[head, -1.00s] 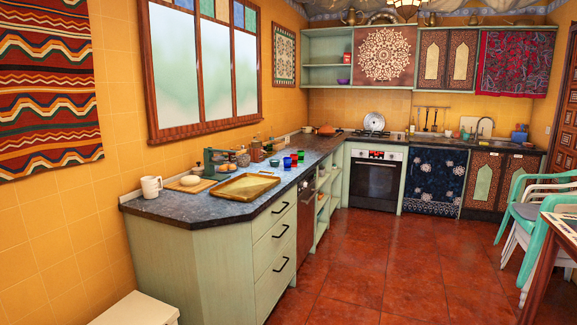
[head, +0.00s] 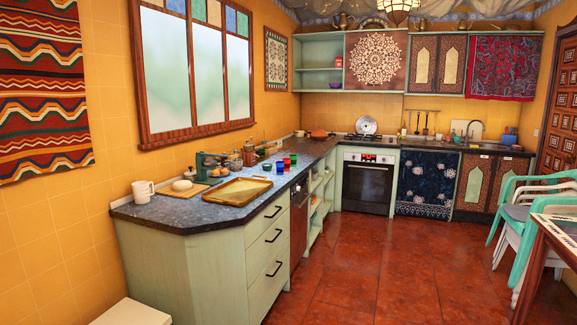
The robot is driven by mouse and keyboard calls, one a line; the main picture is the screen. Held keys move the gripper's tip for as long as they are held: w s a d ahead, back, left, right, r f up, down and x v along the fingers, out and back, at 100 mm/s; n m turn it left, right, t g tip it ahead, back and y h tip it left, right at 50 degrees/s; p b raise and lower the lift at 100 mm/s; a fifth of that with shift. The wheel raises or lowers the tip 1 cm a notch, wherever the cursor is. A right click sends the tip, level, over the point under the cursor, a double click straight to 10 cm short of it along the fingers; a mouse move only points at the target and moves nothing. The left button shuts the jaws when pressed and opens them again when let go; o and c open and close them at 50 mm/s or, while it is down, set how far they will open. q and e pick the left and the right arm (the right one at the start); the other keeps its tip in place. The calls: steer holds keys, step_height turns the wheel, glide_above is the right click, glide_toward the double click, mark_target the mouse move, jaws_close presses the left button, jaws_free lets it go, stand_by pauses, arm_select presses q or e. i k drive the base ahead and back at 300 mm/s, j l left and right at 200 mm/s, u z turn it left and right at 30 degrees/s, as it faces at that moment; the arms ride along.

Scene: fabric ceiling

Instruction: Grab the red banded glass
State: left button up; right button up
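Neither of my grippers shows in the head view.
The dark counter (head: 190,222) carries a gold tray (head: 238,191), a white mug (head: 143,191), a board with a white round item, a green scale (head: 207,166) and jars. Red floor is clear before it. Stacked chairs (head: 520,225) and a table stand right; a white stool (head: 132,313) is front left.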

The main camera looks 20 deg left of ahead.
mark_target(287, 161)
steer(key=i+j+z, duration=0.2)
steer(key=i, duration=3.2)
steer(key=i+u, duration=0.1)
steer(key=i, duration=0.5)
steer(key=i+l+u, duration=0.1)
steer(key=i, duration=0.55)
steer(key=i+l, duration=0.15)
steer(key=i, duration=0.45)
steer(key=j+u, duration=0.05)
